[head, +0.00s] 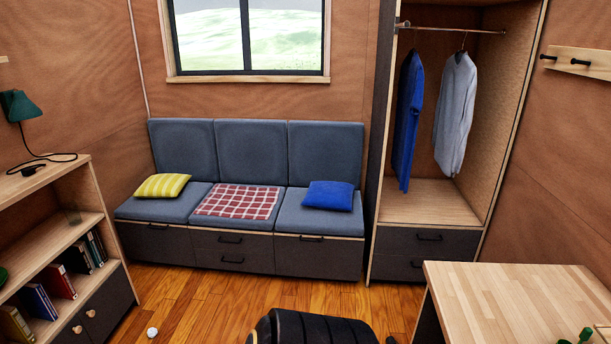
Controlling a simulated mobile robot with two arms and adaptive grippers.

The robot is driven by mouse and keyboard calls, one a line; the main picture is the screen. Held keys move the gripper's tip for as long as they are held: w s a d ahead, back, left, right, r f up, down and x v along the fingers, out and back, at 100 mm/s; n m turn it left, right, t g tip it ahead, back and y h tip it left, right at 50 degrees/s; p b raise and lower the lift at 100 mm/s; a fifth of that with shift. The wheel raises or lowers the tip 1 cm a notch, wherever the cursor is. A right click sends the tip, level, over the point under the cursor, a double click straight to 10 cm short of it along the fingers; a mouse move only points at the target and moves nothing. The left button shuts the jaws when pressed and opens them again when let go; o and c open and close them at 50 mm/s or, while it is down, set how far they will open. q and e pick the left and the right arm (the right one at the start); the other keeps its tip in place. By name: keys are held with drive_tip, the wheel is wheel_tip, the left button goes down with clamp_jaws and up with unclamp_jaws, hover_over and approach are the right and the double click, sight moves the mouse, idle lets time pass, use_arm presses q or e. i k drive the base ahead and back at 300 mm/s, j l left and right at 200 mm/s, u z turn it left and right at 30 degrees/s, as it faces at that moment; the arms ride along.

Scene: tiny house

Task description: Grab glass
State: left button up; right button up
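A small, faint see-through shape that looks like the glass (73,216) stands upright on the upper open shelf of the wooden bookcase (50,236) at the left. It is near the right end of that shelf, above the row of books. It is small and hard to make out. Neither of my grippers shows in the head view, so nothing is seen near the glass.
A blue sofa (255,150) with cushions stands at the back, beside an open wardrobe (430,205). A wooden table (500,290) is at the lower right. A small white ball (152,332) lies on the floor. The wooden floor (205,300) before the sofa is mostly clear.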

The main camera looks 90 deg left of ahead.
sight(71, 209)
drive_tip(key=u, duration=4.2)
drive_tip(key=i+u, duration=0.1)
drive_tip(key=i, duration=0.25)
drive_tip(key=l, duration=0.05)
